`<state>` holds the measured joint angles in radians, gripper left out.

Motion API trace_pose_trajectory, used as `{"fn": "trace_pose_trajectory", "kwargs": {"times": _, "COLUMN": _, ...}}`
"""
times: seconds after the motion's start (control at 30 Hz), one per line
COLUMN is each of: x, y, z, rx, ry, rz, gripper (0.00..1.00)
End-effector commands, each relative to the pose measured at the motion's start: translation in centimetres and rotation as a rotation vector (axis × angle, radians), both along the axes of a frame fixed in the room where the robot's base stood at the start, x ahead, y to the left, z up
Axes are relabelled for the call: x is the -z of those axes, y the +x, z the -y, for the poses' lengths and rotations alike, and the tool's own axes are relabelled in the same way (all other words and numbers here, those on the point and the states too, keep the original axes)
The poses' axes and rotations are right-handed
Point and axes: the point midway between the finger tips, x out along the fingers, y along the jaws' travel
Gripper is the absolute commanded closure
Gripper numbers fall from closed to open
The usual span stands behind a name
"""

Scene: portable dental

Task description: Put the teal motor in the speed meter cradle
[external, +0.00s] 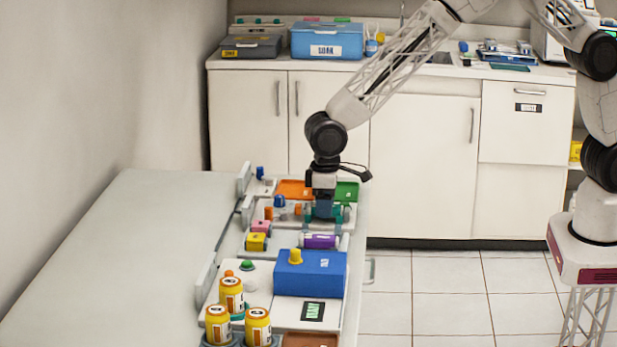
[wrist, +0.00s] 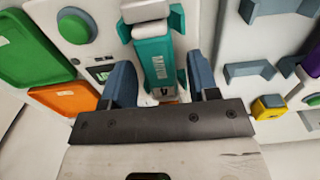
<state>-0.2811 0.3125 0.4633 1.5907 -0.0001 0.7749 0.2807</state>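The teal motor (wrist: 158,62) lies between my gripper's fingers in the wrist view, with gaps showing beside it. My gripper (wrist: 162,92) is open and low over the motor. I cannot tell whether the motor is fully seated. In the external view my gripper (external: 322,205) hides most of the motor and cradle.
Green (external: 347,191) and orange (external: 294,189) trays sit beside the panel. A purple motor (external: 319,241), a yellow block (external: 255,242) and a blue box (external: 310,273) are nearer the camera. Empty brackets (wrist: 250,70) stand right in the wrist view. The bench's left side is clear.

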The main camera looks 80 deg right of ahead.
Motion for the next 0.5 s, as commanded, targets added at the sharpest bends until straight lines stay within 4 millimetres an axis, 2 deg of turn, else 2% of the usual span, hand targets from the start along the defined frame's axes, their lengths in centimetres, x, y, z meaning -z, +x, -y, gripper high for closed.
{"fn": "trace_pose_trajectory", "kwargs": {"times": 0.33, "x": -0.04, "y": -0.01, "z": 0.0, "rx": 0.0, "ry": 0.0, "rz": 0.0, "gripper": 0.39}}
{"fn": "trace_pose_trajectory", "kwargs": {"times": 0.5, "x": -0.76, "y": 0.02, "z": -0.01, "rx": 0.0, "ry": 0.0, "rz": 0.001, "gripper": 0.39}}
